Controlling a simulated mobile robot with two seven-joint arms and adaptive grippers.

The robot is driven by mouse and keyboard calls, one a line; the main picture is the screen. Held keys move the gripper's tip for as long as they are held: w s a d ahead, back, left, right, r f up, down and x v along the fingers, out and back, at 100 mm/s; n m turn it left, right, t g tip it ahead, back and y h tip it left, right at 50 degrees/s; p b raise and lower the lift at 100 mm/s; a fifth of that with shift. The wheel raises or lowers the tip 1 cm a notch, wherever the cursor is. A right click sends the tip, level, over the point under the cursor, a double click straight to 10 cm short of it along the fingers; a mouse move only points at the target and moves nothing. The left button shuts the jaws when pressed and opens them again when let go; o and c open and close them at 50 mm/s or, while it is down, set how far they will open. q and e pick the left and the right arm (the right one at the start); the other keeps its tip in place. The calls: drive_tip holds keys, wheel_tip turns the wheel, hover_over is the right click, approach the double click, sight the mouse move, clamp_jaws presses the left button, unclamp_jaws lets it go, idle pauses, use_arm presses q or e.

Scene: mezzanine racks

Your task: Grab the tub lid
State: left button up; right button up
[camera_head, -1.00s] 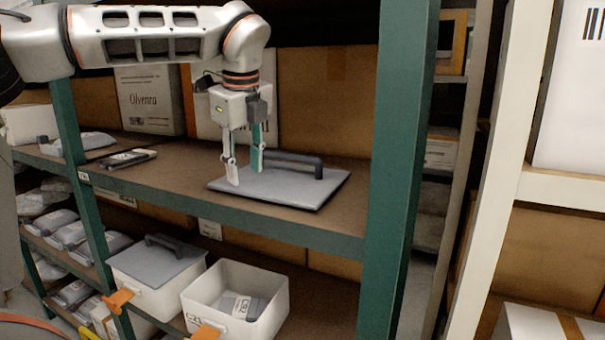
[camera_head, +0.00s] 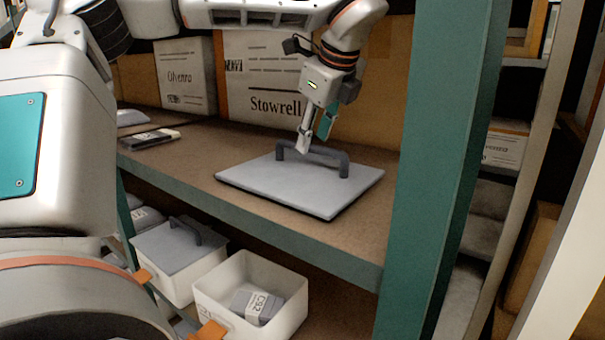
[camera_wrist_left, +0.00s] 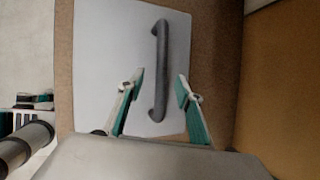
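The tub lid (camera_head: 300,187) is a flat grey square plate with a dark bar handle (camera_head: 312,154). It lies flat on the brown shelf. My left gripper (camera_head: 312,142) is above the lid at the handle, pointing down. In the left wrist view the lid (camera_wrist_left: 105,60) fills the middle, and its handle (camera_wrist_left: 160,70) runs between the two spread fingertips of the left gripper (camera_wrist_left: 160,84). The fingers are open, with a gap on each side of the handle. The head view does not show whether a finger touches it. My right gripper is not in view.
A green post (camera_head: 440,150) rises right of the lid. Cartons (camera_head: 262,85) stand behind it. A dark flat device (camera_head: 150,138) lies left on the shelf. Below are an open white tub (camera_head: 285,262) and a tub with a grey lid (camera_head: 180,245).

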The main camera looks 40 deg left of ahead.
sight(313, 146)
use_arm(q)
drive_tip(key=shift+x, duration=1.55)
drive_tip(key=shift+w, duration=0.1)
clamp_jaws()
drive_tip(key=shift+r, duration=0.1)
